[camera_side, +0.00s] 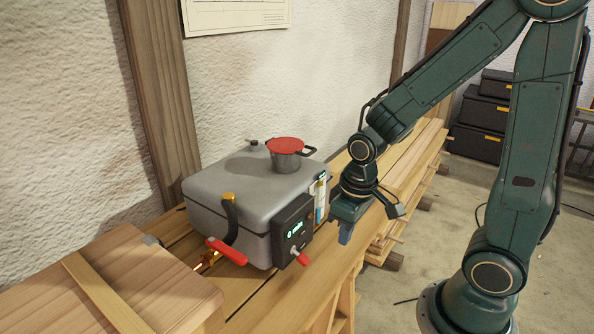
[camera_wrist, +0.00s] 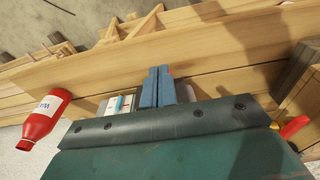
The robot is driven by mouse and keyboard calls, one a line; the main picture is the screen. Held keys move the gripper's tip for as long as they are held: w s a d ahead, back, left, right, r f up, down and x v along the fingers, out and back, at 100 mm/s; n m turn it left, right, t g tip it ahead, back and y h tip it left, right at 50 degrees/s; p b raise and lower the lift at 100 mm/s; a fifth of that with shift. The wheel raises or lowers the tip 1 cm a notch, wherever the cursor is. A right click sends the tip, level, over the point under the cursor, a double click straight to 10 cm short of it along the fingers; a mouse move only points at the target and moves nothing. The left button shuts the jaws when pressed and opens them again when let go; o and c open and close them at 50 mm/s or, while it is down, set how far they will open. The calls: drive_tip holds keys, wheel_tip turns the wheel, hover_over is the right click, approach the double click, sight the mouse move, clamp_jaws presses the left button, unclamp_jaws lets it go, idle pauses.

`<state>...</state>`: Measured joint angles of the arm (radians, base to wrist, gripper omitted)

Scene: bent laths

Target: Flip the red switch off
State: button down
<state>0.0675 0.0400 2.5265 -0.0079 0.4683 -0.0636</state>
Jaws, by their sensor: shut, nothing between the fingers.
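The red switch (camera_side: 303,259) is a small lever sticking out low on the black control panel (camera_side: 291,230), on the front of a grey box. My gripper (camera_side: 345,236) is to the right of the panel in the side view, pointing down and apart from the switch. In the wrist view its two blue fingers (camera_wrist: 160,76) are together with nothing held.
The grey box (camera_side: 232,188) stands on a wooden bench, with a red-lidded pot (camera_side: 286,152) on top. A red lever handle (camera_side: 227,251) on a pipe is left of the panel. The wrist view shows a red bottle (camera_wrist: 45,120) at left. Wooden boards lie behind my gripper.

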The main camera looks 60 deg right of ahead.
drive_tip(key=shift+s+r, duration=0.35)
drive_tip(key=shift+s, duration=0.2)
drive_tip(key=shift+r, duration=0.1)
drive_tip(key=s+r+t, duration=0.2)
drive_tip(key=s+r, duration=0.1)
drive_tip(key=r, duration=0.5)
drive_tip(key=s+a+r+t, duration=0.1)
drive_tip(key=s+r+t, duration=0.1)
drive_tip(key=s+r, duration=0.2)
drive_tip(key=shift+a+r, duration=0.3)
drive_tip(key=shift+r, duration=1.55)
